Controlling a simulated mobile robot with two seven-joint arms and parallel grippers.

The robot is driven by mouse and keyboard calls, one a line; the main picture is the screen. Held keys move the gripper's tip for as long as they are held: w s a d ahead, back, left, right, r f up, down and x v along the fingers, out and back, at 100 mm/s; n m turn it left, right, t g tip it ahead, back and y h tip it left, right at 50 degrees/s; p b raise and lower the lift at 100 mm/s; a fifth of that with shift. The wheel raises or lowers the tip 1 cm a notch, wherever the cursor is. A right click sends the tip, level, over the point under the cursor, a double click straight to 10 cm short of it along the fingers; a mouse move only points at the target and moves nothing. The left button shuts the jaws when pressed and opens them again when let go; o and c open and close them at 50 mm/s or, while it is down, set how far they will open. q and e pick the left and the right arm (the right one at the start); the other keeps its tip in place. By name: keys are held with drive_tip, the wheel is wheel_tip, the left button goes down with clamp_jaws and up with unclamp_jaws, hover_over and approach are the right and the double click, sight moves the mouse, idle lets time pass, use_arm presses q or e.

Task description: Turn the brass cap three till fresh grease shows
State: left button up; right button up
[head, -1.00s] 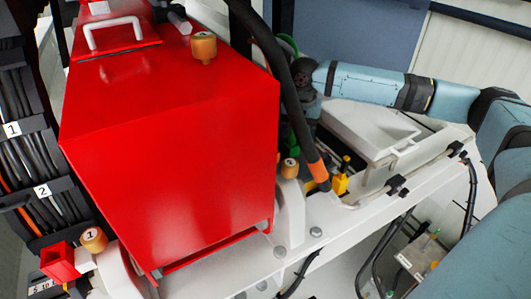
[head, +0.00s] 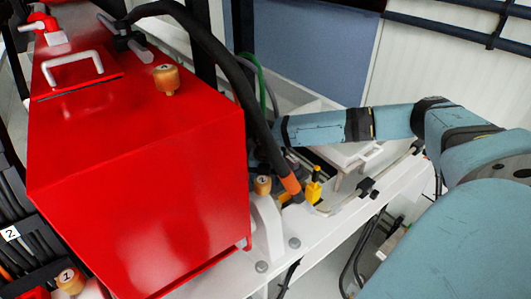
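Three brass-coloured caps show in the head view. One cap (head: 166,79) stands on top of the red housing, its mark too small to read. A second cap (head: 262,185) sits low by the housing's right side, its number unreadable. A third cap (head: 70,280), marked 1, is at the lower left. I cannot tell which is cap three, and no fresh grease is visible. My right arm (head: 330,126) reaches in from the right. Its wrist ends behind the black hose, above and close to the second cap. Its fingers are hidden or too dark to make out. My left gripper is out of view.
The red housing (head: 130,150) fills the left. A thick black hose (head: 225,80) with an orange end (head: 291,185) curves down in front of my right wrist. A yellow fitting (head: 314,188) stands beside it. A white frame rail (head: 350,205) runs to the right.

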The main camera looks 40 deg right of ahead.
drive_tip(key=shift+f, duration=0.5)
drive_tip(key=shift+c, duration=0.4)
drive_tip(key=c, duration=0.8)
drive_tip(key=shift+c, duration=0.2)
drive_tip(key=shift+m, duration=0.3)
